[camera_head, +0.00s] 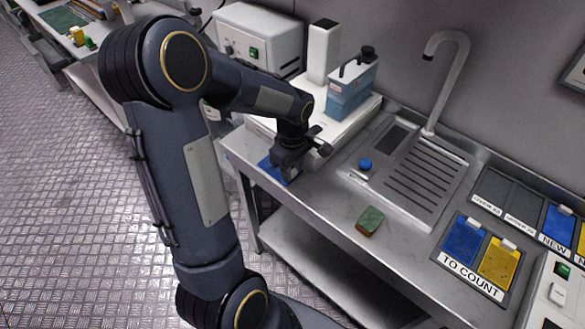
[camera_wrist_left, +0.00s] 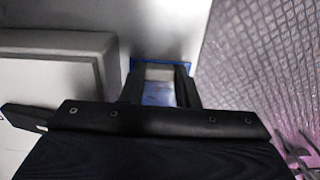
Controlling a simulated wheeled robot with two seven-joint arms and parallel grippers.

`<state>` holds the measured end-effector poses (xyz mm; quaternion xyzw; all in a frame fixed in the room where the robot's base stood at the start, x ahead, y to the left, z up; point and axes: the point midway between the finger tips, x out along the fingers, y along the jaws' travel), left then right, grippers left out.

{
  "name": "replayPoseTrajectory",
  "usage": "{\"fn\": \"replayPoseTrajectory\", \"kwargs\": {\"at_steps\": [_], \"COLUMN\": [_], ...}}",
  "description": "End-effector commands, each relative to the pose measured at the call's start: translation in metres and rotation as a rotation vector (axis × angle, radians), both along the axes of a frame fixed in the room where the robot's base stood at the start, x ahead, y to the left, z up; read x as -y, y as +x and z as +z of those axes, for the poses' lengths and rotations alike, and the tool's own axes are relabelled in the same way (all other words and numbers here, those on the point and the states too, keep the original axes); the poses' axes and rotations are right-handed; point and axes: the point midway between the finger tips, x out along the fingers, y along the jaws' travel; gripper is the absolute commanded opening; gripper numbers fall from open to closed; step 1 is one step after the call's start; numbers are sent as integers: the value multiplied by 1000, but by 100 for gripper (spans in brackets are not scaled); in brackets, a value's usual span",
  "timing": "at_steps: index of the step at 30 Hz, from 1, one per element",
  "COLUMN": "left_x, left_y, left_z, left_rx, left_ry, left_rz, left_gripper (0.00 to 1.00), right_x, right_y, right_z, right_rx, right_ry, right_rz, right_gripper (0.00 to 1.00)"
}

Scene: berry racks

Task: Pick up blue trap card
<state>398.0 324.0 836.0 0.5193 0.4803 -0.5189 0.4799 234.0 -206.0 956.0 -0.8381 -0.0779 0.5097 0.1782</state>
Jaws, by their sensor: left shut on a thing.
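A blue trap card (camera_head: 270,168) lies at the front left edge of the steel bench, partly hidden under my left gripper. My left gripper (camera_head: 287,176) is over it, pointing down, and is shut on it. In the left wrist view the two fingers (camera_wrist_left: 160,88) stand close together with the blue card (camera_wrist_left: 157,97) and a pale clip part between them. I cannot tell whether the card is lifted clear of the bench. Another blue card (camera_head: 463,241) lies in the TO COUNT tray (camera_head: 468,287) beside a yellow card (camera_head: 498,262). My right gripper is not in view.
A white device with a blue tank (camera_head: 349,95) stands just behind my left gripper. A sink with a tap (camera_head: 449,80) and a green sponge (camera_head: 370,220) are to its right. More card slots (camera_head: 507,197) lie at the far right. The bench front is clear left of the sponge.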

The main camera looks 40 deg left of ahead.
Motion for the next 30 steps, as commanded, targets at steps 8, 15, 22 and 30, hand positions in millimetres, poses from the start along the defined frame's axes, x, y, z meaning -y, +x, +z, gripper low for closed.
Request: {"fn": "replayPoseTrajectory", "kwargs": {"at_steps": [8,15,22,30], "left_x": [0,0,0,0], "left_y": [0,0,0,1], "left_z": [-2,-3,-3,23], "left_rx": [0,0,0,5], "left_ry": [0,0,0,2], "left_rz": [0,0,0,0], "left_gripper": [7,50,50,50], "right_x": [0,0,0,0], "right_y": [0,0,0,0], "right_z": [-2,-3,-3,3], "right_rx": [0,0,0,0], "right_ry": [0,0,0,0], "right_rz": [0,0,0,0], "right_gripper": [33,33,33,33]}}
